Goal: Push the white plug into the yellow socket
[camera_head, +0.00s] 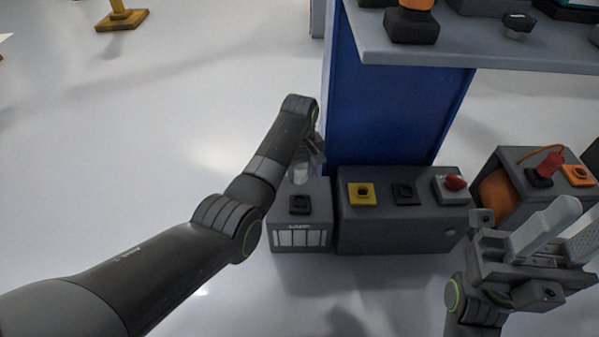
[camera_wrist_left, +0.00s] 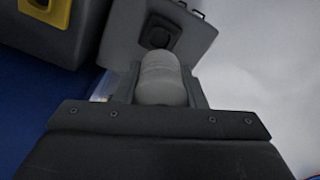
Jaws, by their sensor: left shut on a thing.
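The yellow socket (camera_head: 361,193) is on top of a wide grey box, at its left end. Its edge also shows at the top left of the left wrist view (camera_wrist_left: 58,14). My left gripper (camera_head: 307,166) is above the back of the small grey box, left of the yellow socket. It is shut on the white plug (camera_wrist_left: 163,80), a pale rounded cylinder between the fingers, apart from the yellow socket. The head view shows only part of the plug (camera_head: 299,173). My right gripper (camera_head: 563,236) is open and empty at the lower right.
The small grey box (camera_head: 301,237) has a black socket (camera_head: 300,204) on top. A box with orange parts (camera_head: 499,193) stands right. A blue panel (camera_head: 385,115) and grey shelf (camera_head: 470,50) rise behind.

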